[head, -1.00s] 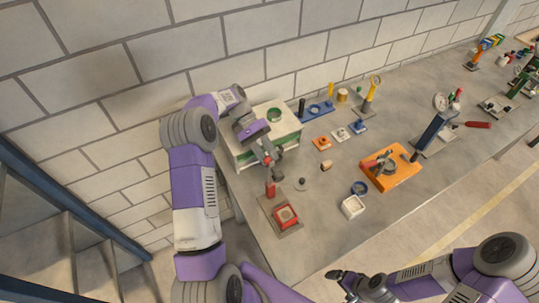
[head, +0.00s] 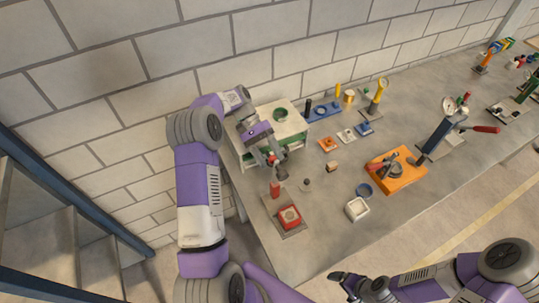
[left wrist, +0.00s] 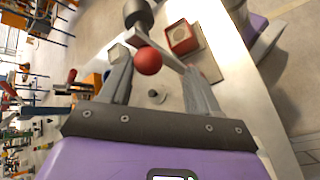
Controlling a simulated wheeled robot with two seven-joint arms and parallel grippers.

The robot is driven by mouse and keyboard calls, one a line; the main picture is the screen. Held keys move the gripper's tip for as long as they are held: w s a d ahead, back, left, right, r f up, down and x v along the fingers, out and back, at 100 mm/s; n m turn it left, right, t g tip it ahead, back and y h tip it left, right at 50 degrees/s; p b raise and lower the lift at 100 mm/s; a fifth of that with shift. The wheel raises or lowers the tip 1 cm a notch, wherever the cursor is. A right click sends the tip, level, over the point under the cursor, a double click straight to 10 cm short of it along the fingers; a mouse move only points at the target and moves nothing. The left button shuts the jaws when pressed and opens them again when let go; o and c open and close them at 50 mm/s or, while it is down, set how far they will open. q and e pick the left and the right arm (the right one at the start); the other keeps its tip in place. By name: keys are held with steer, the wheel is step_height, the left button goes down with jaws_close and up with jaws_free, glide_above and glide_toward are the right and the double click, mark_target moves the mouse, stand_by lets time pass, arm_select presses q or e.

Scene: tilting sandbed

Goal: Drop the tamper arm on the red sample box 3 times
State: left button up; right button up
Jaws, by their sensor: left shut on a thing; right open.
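The red sample box (head: 289,216) sits on a grey plate at the left front of the table; it also shows at the top of the left wrist view (left wrist: 181,37). A red post (head: 275,188) stands behind it. My left gripper (head: 276,166) is above and behind the post, shut on the tamper arm. In the left wrist view the tamper arm (left wrist: 163,55), a grey bar with a red ball (left wrist: 147,61) and a dark cylinder (left wrist: 138,14), runs between the fingers. The arm is raised, clear of the box. My right gripper (head: 345,281) is open and empty beyond the table's front edge.
A white and green box (head: 285,122) stands close behind my left gripper. An orange plate (head: 408,178) with a clamp, a white square dish (head: 357,209) and a blue ring (head: 364,189) lie to the right. Bare table surrounds the sample box's plate.

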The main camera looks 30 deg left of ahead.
arm_select(q)
steer(key=shift+a, duration=0.15)
steer(key=v, duration=0.7)
steer(key=shift+r, duration=0.15)
steer(key=shift+a, duration=0.1)
stand_by(0.6)
